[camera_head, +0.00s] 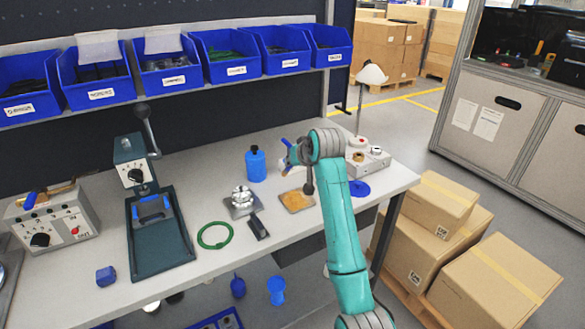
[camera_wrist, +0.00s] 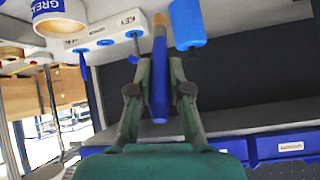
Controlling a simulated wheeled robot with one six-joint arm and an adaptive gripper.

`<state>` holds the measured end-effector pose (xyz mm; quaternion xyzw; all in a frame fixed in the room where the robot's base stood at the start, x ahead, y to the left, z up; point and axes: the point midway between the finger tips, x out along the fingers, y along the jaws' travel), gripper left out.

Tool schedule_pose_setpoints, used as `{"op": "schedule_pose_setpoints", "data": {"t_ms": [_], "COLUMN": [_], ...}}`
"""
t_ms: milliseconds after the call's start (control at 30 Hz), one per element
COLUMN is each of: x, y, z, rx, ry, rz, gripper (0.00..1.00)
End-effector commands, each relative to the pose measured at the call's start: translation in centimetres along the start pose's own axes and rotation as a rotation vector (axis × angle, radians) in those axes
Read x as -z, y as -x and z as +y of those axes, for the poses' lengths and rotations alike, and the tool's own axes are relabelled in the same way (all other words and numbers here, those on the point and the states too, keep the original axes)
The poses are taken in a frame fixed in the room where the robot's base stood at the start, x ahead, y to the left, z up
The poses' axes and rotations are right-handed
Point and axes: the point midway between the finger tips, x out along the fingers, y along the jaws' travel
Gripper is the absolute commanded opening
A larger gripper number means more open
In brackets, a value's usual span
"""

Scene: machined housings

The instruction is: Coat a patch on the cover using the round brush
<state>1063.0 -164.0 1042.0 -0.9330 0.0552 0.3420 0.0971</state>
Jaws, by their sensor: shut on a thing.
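My gripper (camera_wrist: 159,92) is shut on the round brush (camera_wrist: 159,68), between its two fingers. The brush has a blue handle and a tan end in the wrist view. In the head view my gripper (camera_head: 289,160) is above the back right of the bench, with a bit of blue handle showing. Below it lies a flat square piece with a tan-orange top (camera_head: 297,201), which may be the cover. I see a gap between it and the gripper. Left of it a silver round housing (camera_head: 242,197) sits on a square plate. A container lettered "GREA" (camera_wrist: 62,14) shows in the wrist view.
A blue bottle (camera_head: 255,164) stands close left of the gripper. A white box (camera_head: 376,161) and a lamp (camera_head: 371,76) are at the right. A green ring (camera_head: 215,236), a dark press (camera_head: 158,235) and a dark block (camera_head: 259,228) occupy the left and middle. Blue bins (camera_head: 226,54) line the shelf.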

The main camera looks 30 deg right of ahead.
Motion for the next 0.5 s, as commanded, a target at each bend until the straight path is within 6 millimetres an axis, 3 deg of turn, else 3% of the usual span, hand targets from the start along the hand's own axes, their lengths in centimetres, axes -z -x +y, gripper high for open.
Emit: {"op": "schedule_pose_setpoints", "data": {"t_ms": [500], "x": [-3.8], "y": [-2.7], "z": [0.8], "rx": [-0.007], "ry": [0.002], "rz": [-0.003], "gripper": [0.00]}}
